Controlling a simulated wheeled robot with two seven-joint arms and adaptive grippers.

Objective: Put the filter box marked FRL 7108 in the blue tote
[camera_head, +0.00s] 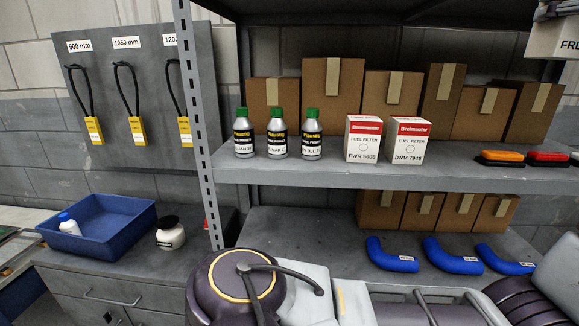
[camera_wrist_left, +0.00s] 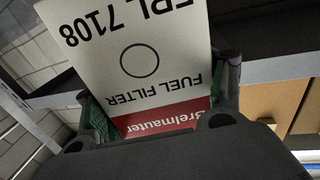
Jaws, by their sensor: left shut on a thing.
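The white filter box (camera_head: 552,42) marked FRL is at the top right corner of the head view, cut off by the edge. In the left wrist view the box (camera_wrist_left: 150,55) reads FRL 7108 and FUEL FILTER, with a red Brelmauter band near the fingers. My left gripper (camera_wrist_left: 160,105) is shut on its red end, one finger on each side. In the head view this gripper (camera_head: 557,8) is partly visible above the box. The blue tote (camera_head: 110,238) stands on the counter at the left, far from the box. My right gripper is not in view.
A white bottle (camera_head: 68,224) is in the tote, and a white jar (camera_head: 170,233) stands beside it. A grey upright (camera_head: 197,120) separates tote and shelves. The upper shelf holds bottles (camera_head: 277,138), two filter boxes (camera_head: 363,138) and cartons (camera_head: 330,90). Blue hoses (camera_head: 450,258) lie below.

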